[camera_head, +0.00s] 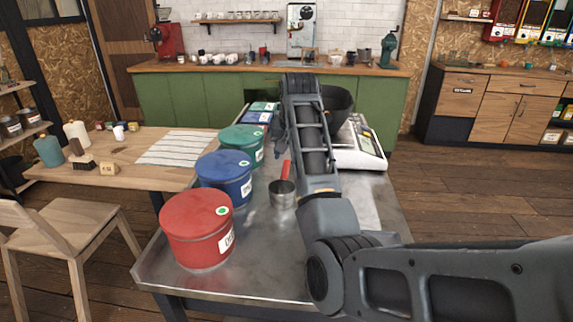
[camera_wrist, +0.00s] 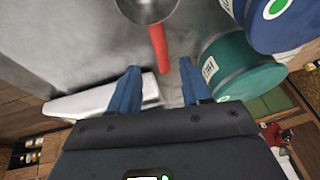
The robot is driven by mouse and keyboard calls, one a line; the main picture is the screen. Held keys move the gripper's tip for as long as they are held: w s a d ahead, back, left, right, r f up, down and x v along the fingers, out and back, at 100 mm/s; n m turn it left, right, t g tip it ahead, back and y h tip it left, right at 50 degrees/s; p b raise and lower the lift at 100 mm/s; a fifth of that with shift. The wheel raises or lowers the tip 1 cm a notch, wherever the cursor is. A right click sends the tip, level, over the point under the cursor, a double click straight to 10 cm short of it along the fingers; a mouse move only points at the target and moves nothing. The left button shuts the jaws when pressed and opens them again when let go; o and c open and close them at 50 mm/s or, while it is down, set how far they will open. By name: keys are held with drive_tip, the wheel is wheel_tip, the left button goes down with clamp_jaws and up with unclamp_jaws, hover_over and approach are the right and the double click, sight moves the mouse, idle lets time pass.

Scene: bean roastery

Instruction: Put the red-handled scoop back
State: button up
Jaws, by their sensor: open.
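The red-handled scoop (camera_head: 283,196) lies on the metal table, just right of the blue canister. Its metal bowl is toward the front and its red handle points to the back. In the wrist view the red handle (camera_wrist: 158,48) reaches down toward my gripper (camera_wrist: 158,78). The two blue fingers are apart, and the handle's end shows near the gap between their tips. Nothing is held. In the head view my arm hides most of the gripper. A red canister (camera_head: 197,238), a blue canister (camera_head: 225,180) and a green canister (camera_head: 242,142) stand lidded along the table's left side.
A white scale (camera_head: 367,143) with a dark bowl (camera_head: 338,103) stands at the table's back right. Small green and blue containers (camera_head: 258,117) sit at the back left. A wooden table (camera_head: 110,160) and chair (camera_head: 70,225) are on the left. The front of the metal table (camera_head: 250,272) is bare.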

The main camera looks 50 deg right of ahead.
drive_tip(key=shift+v, duration=2.5)
drive_tip(key=shift+s, duration=0.1)
